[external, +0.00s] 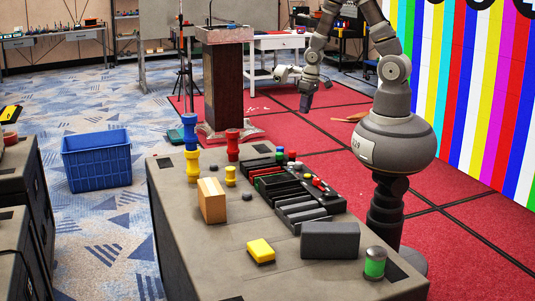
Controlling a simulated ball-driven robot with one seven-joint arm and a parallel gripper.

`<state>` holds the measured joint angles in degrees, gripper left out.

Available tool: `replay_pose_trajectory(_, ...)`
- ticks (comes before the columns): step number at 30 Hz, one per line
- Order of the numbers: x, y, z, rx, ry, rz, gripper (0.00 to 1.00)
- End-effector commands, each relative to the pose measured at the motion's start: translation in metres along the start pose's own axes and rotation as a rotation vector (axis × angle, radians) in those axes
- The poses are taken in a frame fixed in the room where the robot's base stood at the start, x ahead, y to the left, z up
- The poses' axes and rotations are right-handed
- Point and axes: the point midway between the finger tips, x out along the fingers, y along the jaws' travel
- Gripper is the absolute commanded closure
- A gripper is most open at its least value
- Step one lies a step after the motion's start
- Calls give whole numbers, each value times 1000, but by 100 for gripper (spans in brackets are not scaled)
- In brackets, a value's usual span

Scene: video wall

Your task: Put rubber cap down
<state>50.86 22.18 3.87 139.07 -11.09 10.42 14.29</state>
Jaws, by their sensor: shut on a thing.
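My gripper (305,104) hangs at the end of my raised arm, above the red floor beyond the table's far edge. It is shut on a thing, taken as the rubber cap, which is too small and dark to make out. Small dark round pieces that look like caps lie on the grey table, one (213,167) near the yellow cylinders and one (247,196) right of the cardboard-coloured box. My gripper is well away from these pieces and touches nothing on the table.
The table (200,260) holds a tan box (212,201), a yellow block (261,251), a dark grey block (330,240), a green-banded jar (375,263), stacked spools (191,147) and black trays (300,205) with small coloured parts. Its front left is clear. A wooden lectern (224,85) stands behind.

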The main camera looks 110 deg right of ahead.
Motion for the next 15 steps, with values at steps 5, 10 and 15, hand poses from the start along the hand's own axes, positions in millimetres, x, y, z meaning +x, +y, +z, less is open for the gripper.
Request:
replay_pose_trajectory(5,-1,-25,-15,-68,1,-8,94)
replay_pose_trajectory(10,3,-65,-32,-162,2,-19,94)
replay_pose_trajectory(15,6,-129,-48,-300,4,-36,94)
